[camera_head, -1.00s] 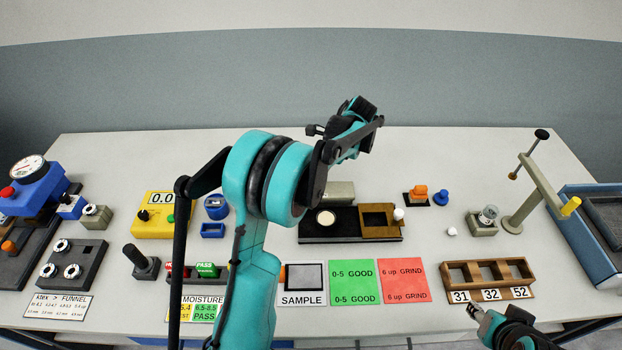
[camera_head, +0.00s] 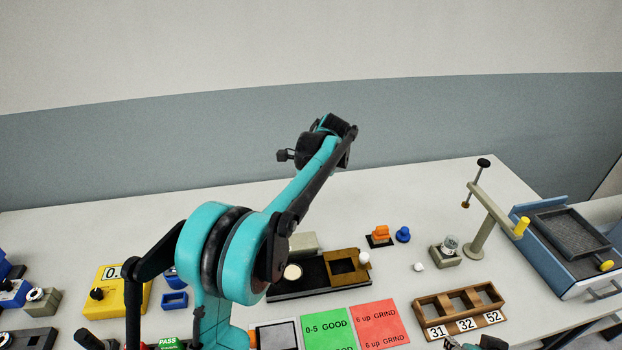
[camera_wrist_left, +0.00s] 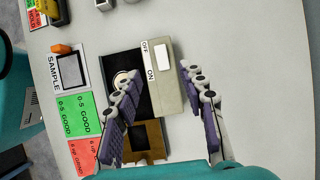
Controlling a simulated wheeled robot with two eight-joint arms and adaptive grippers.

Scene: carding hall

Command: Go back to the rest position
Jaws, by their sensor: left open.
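My left gripper shows in the left wrist view (camera_wrist_left: 160,76) with its two fingers spread and nothing between them. Below it lie a black-based device with an ON/OFF-marked grey block (camera_wrist_left: 163,80). In the head view my left arm rises over the table, its wrist end (camera_head: 325,140) high in front of the wall; the fingers are hard to make out there. My right gripper (camera_head: 472,344) is only a cropped sliver at the bottom edge, in front of the numbered wooden rack.
On the table (camera_head: 400,195) stand a yellow meter (camera_head: 125,302), the wooden rack (camera_head: 430,306), a post stand (camera_head: 485,225) and a blue tray machine (camera_head: 560,265). Green (camera_head: 328,325) and red (camera_head: 377,322) cards lie at the front. The back strip is clear.

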